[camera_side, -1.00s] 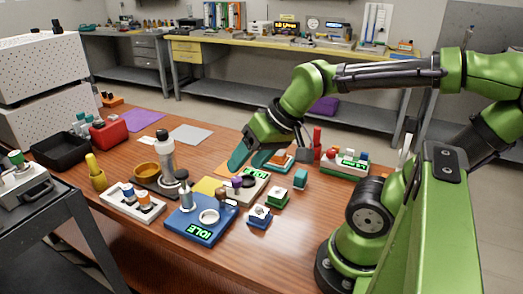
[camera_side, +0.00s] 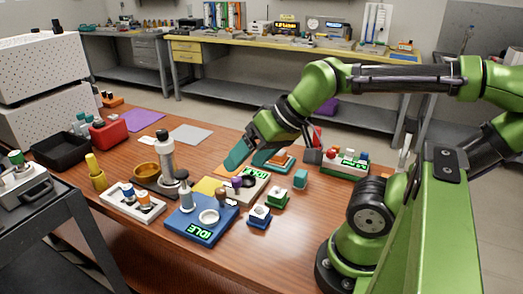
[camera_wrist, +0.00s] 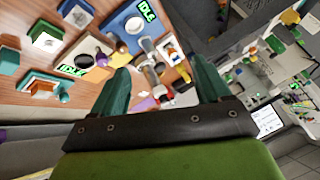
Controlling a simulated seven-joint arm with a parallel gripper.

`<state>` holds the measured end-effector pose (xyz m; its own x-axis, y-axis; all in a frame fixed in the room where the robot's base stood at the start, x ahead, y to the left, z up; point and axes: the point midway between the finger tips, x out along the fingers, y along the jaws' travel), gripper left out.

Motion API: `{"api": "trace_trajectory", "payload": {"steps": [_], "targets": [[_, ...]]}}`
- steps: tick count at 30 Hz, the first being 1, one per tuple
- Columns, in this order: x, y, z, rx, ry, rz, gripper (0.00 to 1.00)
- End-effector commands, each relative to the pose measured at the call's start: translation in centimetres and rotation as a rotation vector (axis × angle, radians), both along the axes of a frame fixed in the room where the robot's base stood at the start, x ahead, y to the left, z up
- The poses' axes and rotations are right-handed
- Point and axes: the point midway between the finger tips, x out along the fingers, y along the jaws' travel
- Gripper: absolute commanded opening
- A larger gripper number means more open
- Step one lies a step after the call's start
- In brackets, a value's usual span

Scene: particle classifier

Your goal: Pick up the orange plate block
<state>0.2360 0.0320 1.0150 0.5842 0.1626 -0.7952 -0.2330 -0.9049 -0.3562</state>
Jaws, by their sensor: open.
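An orange block (camera_side: 282,155) sits on a teal base on the wooden table, just right of my fingers in the side view. My fingers partly hide that area. My gripper (camera_side: 248,163) has teal fingers and hangs above the table behind the console with the lit display, tilted down to the left. In the wrist view its two fingers (camera_wrist: 158,64) stand wide apart with nothing held between them.
Blocks with white tops on blue (camera_side: 259,217) and green (camera_side: 277,198) bases stand in front. A teal block (camera_side: 300,179) is to the right. A blue IDLE console (camera_side: 186,226) and a tall grey-white instrument (camera_side: 165,160) stand left.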

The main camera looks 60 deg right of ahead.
Motion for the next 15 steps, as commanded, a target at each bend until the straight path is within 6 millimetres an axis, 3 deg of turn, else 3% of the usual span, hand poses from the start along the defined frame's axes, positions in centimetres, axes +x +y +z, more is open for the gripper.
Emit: {"api": "trace_trajectory", "payload": {"steps": [5,8,15], "targets": [[1.3,-2.3,-1.4,0.006,0.077,-0.09,0.77],[3.6,-5.4,-1.5,0.005,0.142,-0.176,0.77],[8.6,-16.5,-2.2,-0.074,0.322,-0.224,0.77]]}}
